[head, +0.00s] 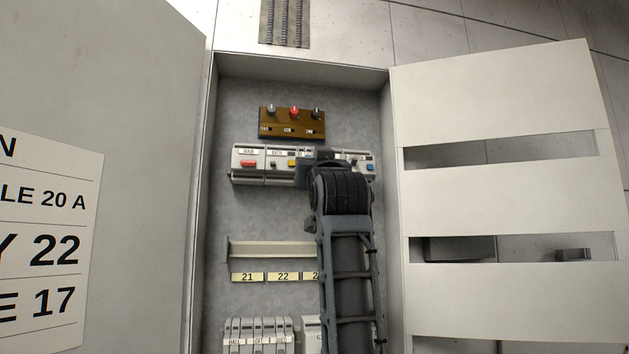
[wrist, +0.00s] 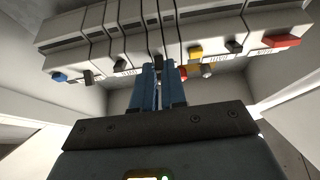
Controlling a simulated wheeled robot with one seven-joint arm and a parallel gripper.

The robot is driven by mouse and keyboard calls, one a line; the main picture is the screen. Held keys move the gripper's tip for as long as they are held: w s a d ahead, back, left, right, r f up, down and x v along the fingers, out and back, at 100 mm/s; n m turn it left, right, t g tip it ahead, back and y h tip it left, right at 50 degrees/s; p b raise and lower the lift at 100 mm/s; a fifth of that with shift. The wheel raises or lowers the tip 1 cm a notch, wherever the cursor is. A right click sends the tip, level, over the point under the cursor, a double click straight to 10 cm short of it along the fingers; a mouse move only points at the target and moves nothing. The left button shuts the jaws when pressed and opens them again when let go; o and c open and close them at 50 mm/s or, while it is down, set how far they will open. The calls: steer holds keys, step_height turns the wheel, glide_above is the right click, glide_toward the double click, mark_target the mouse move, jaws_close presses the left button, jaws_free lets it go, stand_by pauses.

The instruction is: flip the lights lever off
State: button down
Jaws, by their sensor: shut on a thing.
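A row of white breakers (head: 262,178) is mounted across the back of an open cabinet, with coloured test buttons and small dark levers on their fronts. My gripper (wrist: 159,78) is at the middle of this row, with its blue fingers close together. It is shut on a small breaker lever that the fingers almost wholly hide. The label of that breaker is hidden, so I cannot read whether it is the lights lever. In the head view my own wrist and arm cover the gripper and this part of the row.
A red button (head: 248,163) and a yellow button (head: 292,163) sit left of my gripper, a blue button (head: 370,167) right. A brown panel with knobs (head: 291,123) is above. An empty rail (head: 270,251) is below. Open doors (head: 505,100) flank the cabinet.

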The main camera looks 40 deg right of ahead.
steer(key=f+t+h+b, duration=0.1)
steer(key=t+b, duration=0.1)
steer(key=b, duration=0.1)
steer(key=shift+w+d+f+h, duration=0.1)
steer(key=shift+w+f+h, duration=0.05)
steer(key=shift+h, duration=0.25)
steer(key=shift+t+b, duration=0.3)
steer(key=c, duration=1.2)
jaws_free()
steer(key=shift+b+v, duration=0.8)
steer(key=shift+v, duration=3.05)
